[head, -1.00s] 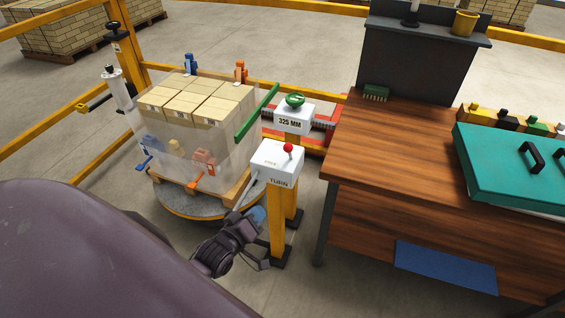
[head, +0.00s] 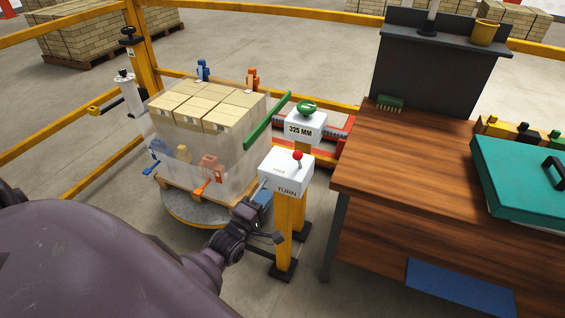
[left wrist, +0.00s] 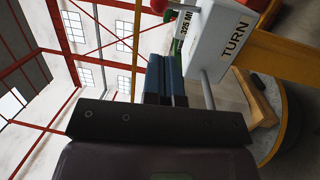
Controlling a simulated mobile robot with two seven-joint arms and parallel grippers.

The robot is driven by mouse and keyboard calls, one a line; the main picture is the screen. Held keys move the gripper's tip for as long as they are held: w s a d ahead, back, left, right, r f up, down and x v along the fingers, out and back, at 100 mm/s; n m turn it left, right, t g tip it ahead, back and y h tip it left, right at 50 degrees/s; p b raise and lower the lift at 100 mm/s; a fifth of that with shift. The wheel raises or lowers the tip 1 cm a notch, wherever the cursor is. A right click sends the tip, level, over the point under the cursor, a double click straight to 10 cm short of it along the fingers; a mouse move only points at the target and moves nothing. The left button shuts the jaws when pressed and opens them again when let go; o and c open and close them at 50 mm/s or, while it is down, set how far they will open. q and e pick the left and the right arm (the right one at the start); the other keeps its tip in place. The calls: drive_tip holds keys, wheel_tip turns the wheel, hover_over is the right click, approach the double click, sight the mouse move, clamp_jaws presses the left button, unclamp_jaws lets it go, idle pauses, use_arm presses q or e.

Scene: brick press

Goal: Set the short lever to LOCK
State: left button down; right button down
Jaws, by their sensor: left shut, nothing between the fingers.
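The white TURN box (head: 287,174) stands on a yellow post, with FREE marked on its top. A short lever with a red ball knob (head: 297,155) stands on that top. A thin grey rod (left wrist: 207,90) comes out of the box's side in the left wrist view; I cannot tell whether it is a lever. My left gripper (head: 262,198) is shut and empty, low at the left of the box. Its blue fingers (left wrist: 166,75) lie beside the rod in the left wrist view; contact is unclear. No LOCK marking is readable. My right gripper is not in view.
A wrapped pallet load (head: 205,125) sits on a round turntable (head: 185,211) left of the box. Behind the box stands a 325 MM box (head: 303,128) with a green knob. A green bar (head: 267,120) is beside the load. A wooden bench (head: 400,160) is at the right.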

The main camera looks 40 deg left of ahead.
sight(295, 158)
use_arm(q)
drive_tip(key=w+a+r, duration=0.1)
drive_tip(key=w, duration=1.2)
drive_tip(key=shift+w+r, duration=0.25)
drive_tip(key=shift+r, duration=0.1)
drive_tip(key=shift+w+r, duration=0.1)
drive_tip(key=shift+r, duration=0.05)
